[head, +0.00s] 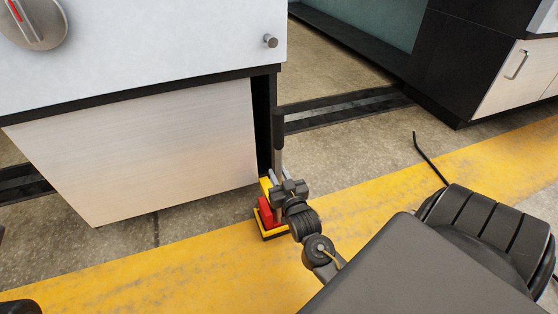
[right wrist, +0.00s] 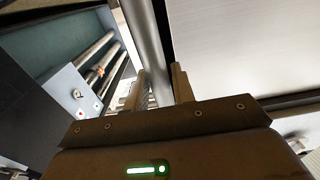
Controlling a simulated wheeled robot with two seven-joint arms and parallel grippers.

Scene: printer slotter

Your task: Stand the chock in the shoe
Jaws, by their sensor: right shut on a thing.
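The chock (head: 265,213) looks like a red block low beside the white cabinet's right corner. A steel rod with a black grip (head: 278,130) stands nearly upright above it and seems to be its handle. Yellow edging on a dark base (head: 274,235) surrounds the red block and may be the shoe. I cannot tell whether the chock is seated in it or only in front of it. My right gripper (head: 286,190) is shut on the rod. In the right wrist view the rod (right wrist: 147,45) passes between the fingers (right wrist: 158,88). My left gripper is not in view.
The white cabinet (head: 150,150) stands close on the left, with a dark gap at its right corner. A yellow floor stripe (head: 150,275) crosses in front. A dark floor rail (head: 345,108) runs behind.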

